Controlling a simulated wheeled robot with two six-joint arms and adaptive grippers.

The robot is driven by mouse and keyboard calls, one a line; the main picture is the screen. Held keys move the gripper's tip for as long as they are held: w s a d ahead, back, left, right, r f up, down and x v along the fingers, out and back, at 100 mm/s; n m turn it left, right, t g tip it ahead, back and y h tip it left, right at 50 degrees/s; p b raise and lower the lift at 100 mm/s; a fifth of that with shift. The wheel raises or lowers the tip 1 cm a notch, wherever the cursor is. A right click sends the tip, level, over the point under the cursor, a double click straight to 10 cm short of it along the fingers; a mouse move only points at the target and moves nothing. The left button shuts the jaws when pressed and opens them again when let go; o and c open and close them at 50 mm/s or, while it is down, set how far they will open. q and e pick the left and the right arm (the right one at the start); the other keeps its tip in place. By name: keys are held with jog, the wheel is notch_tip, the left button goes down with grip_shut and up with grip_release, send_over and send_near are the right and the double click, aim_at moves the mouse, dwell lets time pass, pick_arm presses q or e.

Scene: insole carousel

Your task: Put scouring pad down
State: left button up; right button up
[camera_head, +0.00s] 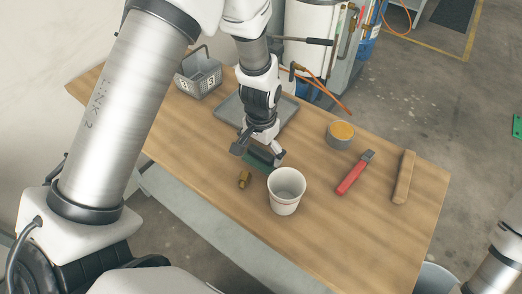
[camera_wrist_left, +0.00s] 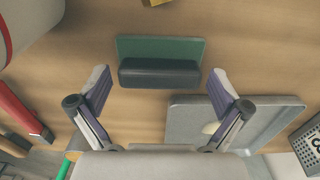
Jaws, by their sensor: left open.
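The scouring pad (camera_head: 257,163) is a green pad with a dark grey block along one side. It lies on the wooden table, left of and behind the white cup, partly hidden by my left gripper in the head view. It shows clearly in the left wrist view (camera_wrist_left: 160,49). My left gripper (camera_head: 259,153) is open above and around the pad. My right gripper is out of view.
A white cup (camera_head: 286,199) and brass fitting (camera_head: 244,179) sit close by. A grey tray (camera_head: 226,108) and basket (camera_head: 203,79) stand behind. A tin (camera_head: 340,135), red-handled tool (camera_head: 351,178) and wooden piece (camera_head: 404,177) are to the right. The front left table strip is clear.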

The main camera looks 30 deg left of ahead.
aim_at(261, 151)
pick_arm(q)
notch_tip(261, 151, up, 12)
jog(key=b, duration=0.1)
dwell(0.5)
